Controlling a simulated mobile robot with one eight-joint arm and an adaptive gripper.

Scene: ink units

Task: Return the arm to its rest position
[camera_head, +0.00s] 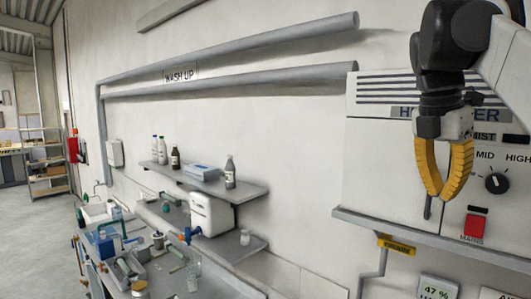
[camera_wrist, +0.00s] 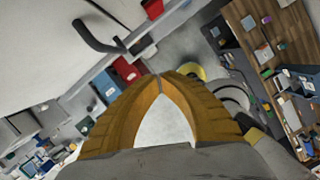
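My gripper (camera_head: 441,196) has yellow curved fingers and hangs from my arm at the upper right of the head view. It points down in front of a white wall unit (camera_head: 378,150) with a dial and a red switch. In the wrist view my gripper (camera_wrist: 160,77) has its fingertips together, with nothing visible between them. A thin grey lever (camera_head: 428,208) shows just below and behind the fingertips; I cannot tell whether they touch it. A dark bent handle (camera_wrist: 95,38) shows beyond the fingers in the wrist view.
A ledge (camera_head: 430,240) runs under the unit. A shelf (camera_head: 215,187) with bottles and a cluttered wash-up bench (camera_head: 165,280) stand at the left. Wall pipes (camera_head: 230,84) run above. The wrist view shows a wooden bench (camera_wrist: 265,30) with small items at the right.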

